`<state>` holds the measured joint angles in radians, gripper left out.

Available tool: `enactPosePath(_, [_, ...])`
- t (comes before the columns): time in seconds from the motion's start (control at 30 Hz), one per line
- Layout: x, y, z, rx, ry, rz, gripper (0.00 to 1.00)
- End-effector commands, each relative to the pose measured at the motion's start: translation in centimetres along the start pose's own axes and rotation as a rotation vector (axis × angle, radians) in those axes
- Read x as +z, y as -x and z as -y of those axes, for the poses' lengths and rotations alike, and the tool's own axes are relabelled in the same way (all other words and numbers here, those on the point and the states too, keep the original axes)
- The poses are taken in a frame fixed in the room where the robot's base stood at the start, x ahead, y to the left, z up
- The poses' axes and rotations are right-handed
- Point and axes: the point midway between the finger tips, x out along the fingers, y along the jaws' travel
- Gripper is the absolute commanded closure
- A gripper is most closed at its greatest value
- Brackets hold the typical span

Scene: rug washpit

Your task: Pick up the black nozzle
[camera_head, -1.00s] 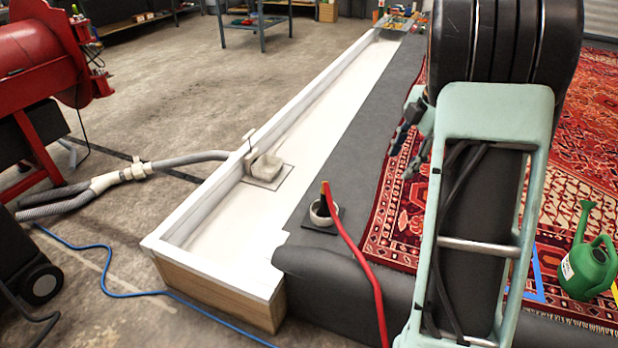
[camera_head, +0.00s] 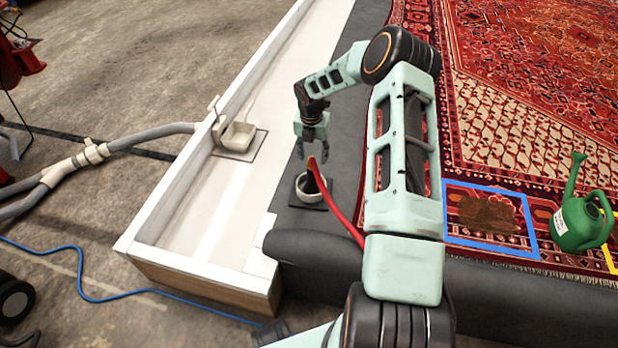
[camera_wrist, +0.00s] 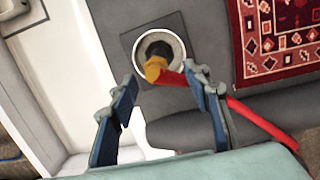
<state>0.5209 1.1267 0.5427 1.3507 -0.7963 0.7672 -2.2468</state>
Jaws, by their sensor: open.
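The black nozzle (camera_head: 310,184) stands in a round white cup (camera_head: 301,191) on a small dark square plate. An orange-yellow part tops it and a red hose (camera_head: 345,222) runs from there. In the wrist view the nozzle (camera_wrist: 160,48) is mostly a dark shape inside the cup (camera_wrist: 180,45), partly hidden by the yellow part (camera_wrist: 154,68). My gripper (camera_head: 312,150) is open and empty, just above the nozzle's top. In the wrist view the yellow part lies just beyond my gripper (camera_wrist: 163,84), between its spread fingers. I see no contact.
The dark grey ledge (camera_head: 290,240) holds the cup. Left of it lies a white trough (camera_head: 190,215) with a beige box (camera_head: 238,135) and grey hose. At right are a red patterned rug (camera_head: 500,60), a blue frame (camera_head: 490,247) and a green watering can (camera_head: 582,222).

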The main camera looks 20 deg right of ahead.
Motion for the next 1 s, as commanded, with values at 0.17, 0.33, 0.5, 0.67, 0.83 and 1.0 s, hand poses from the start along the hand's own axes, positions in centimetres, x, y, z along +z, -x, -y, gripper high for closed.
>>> enactPosePath(0.17, [-0.1, -3.2, 0.0, 0.0, 0.0, -0.002, 0.56])
enactPosePath(0.33, [0.0, -4.3, -0.1, 0.0, 0.0, -0.001, 0.56])
enactPosePath(0.5, [0.1, -6.8, -0.5, -0.001, -0.001, -0.003, 0.56])
enactPosePath(0.67, [0.2, -8.7, -0.6, -0.001, -0.001, -0.002, 0.56])
enactPosePath(0.83, [0.2, -8.7, -0.6, -0.001, 0.0, -0.001, 0.56])
enactPosePath(1.0, [0.2, -8.7, -0.6, -0.001, 0.0, -0.001, 0.67])
